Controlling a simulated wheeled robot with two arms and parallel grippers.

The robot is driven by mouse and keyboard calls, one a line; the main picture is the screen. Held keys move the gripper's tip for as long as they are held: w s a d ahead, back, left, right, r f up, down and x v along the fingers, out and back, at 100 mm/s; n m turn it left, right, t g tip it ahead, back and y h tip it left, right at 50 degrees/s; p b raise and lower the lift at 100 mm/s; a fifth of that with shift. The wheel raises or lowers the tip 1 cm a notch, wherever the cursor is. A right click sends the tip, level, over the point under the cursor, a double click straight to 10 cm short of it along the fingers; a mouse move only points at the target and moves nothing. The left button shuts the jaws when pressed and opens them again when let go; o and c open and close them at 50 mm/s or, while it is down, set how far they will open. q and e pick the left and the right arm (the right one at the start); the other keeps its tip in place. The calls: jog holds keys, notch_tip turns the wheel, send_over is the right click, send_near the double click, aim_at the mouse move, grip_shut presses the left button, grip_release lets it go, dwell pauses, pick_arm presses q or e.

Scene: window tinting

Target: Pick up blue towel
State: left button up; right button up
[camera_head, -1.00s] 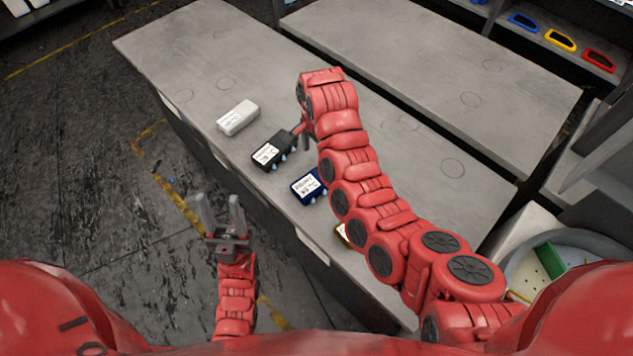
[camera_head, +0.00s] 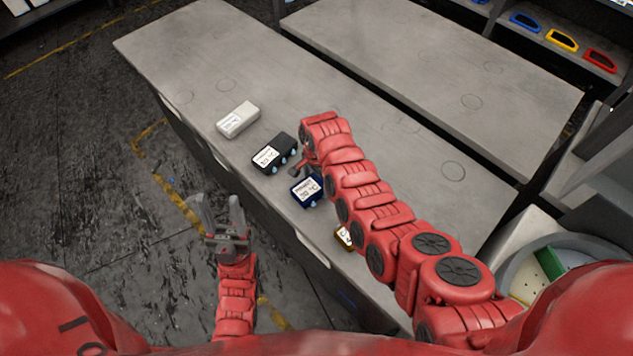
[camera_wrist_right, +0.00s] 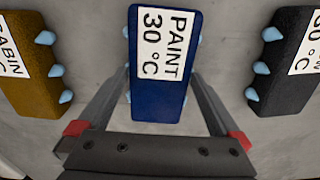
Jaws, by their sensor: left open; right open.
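The blue towel (camera_head: 306,191) is a dark blue block with a white label reading "PAINT 30 °C", lying on the grey table near its front edge. In the right wrist view the blue towel (camera_wrist_right: 160,95) is in the middle, with its lower end between the two fingers of my open right gripper (camera_wrist_right: 165,105). I cannot tell if the fingers touch it. In the head view my right gripper (camera_head: 302,168) is partly hidden by its arm, beside the blue towel. My left gripper (camera_head: 222,212) is open and empty, away from the table above the floor.
A black block (camera_head: 275,152) lies beyond the blue one, and a white block (camera_head: 237,119) lies further off. A brown block (camera_head: 343,236) lies on the near side, partly behind my right arm. The table (camera_head: 200,50) is clear at the far left.

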jog(key=shift+s+f, duration=0.1)
jog(key=shift+f, duration=0.5)
jog(key=c, duration=1.2)
jog(key=shift+r, duration=0.2)
